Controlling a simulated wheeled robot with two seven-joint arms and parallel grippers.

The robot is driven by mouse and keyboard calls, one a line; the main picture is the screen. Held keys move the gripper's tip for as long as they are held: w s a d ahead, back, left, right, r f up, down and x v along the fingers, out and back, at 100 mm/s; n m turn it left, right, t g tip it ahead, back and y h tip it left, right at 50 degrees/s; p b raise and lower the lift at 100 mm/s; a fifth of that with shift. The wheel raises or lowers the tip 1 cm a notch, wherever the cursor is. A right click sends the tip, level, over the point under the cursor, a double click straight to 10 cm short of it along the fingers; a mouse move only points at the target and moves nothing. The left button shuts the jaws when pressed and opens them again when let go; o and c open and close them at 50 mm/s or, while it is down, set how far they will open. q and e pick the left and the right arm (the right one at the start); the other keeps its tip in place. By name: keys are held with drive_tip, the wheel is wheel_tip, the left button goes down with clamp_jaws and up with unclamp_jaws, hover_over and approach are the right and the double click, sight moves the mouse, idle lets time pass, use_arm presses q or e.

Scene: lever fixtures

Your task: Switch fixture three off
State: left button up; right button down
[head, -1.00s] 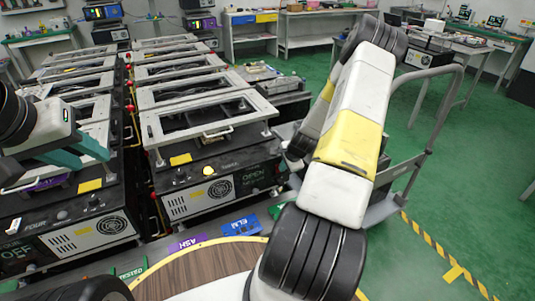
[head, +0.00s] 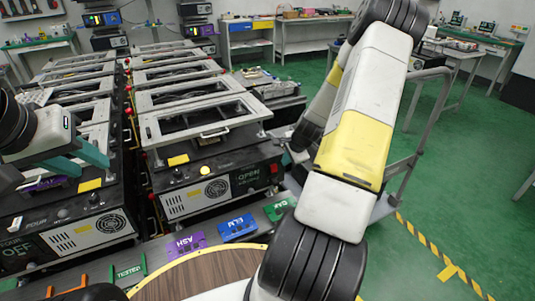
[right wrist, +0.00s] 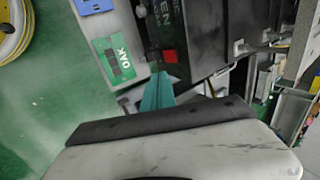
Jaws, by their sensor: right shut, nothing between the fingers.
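Fixture three (head: 215,185) is the dark box at centre front in the head view, under a grey frame with a handle. Its front carries a black knob, a lit yellow button (head: 205,170), a fan grille and a display reading OPEN (head: 248,178). A red switch (head: 274,169) sits at its right end; it also shows in the right wrist view (right wrist: 170,56). My right gripper (right wrist: 158,77) is shut and empty, its teal tips close to the red switch; contact cannot be told. My left gripper (head: 84,160) is open and empty above fixture four.
Fixture four (head: 75,225), with a display reading OFF, stands to the left. Purple ASH (head: 185,243), blue ELM (head: 238,228) and green OAK (right wrist: 115,58) plates lie along the front ledge. A round wooden table (head: 200,278) is nearest.

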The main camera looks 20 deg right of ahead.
drive_tip(key=v, duration=0.2)
drive_tip(key=shift+w+r, duration=0.1)
drive_tip(key=shift+r, duration=0.3)
drive_tip(key=shift+a, duration=0.15)
drive_tip(key=shift+a+f+g, duration=0.15)
drive_tip(key=shift+f+g, duration=0.2)
drive_tip(key=shift+g, duration=0.85)
